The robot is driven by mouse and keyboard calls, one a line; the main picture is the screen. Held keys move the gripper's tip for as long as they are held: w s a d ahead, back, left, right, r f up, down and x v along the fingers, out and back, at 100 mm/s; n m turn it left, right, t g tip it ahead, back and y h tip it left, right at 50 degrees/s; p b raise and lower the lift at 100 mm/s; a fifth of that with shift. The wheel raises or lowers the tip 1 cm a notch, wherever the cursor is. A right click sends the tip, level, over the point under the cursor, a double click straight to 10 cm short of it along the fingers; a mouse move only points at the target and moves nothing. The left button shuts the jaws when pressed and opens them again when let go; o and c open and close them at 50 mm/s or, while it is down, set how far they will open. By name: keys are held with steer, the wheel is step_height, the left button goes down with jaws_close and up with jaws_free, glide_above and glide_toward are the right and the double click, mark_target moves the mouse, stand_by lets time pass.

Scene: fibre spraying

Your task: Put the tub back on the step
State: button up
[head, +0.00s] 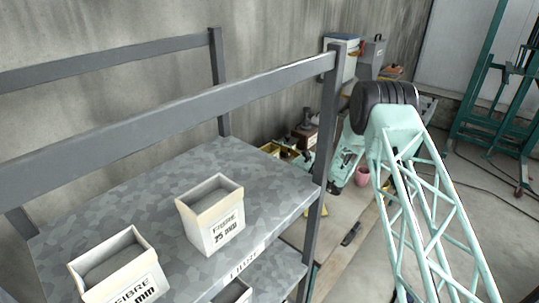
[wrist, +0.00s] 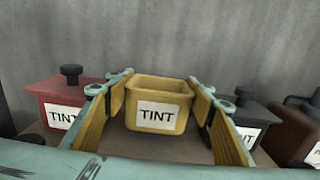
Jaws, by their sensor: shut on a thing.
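The tub is yellow, open-topped and marked TINT (wrist: 157,92); it is upright in the middle of the wrist view. My gripper (wrist: 160,84) has one padded finger on each side of the tub and is shut on it. A brown surface (wrist: 195,153) lies below the tub; I cannot tell whether the tub touches it. I cannot tell for sure which surface is the step.
A red tin (wrist: 62,97) stands left of the tub and a dark tin (wrist: 250,118) stands right, both close to my fingers. A concrete wall (wrist: 215,35) is behind. In the head view, a grey rack (head: 140,180) with fibre boxes (head: 212,213) stands left of my arm.

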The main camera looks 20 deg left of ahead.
steer(key=shift+f, duration=1.05)
steer(key=shift+f, duration=0.15)
steer(key=o, duration=0.6)
steer(key=shift+o, duration=0.2)
steer(key=shift+r, duration=0.2)
steer(key=b+v, duration=0.1)
steer(key=v, duration=1.1)
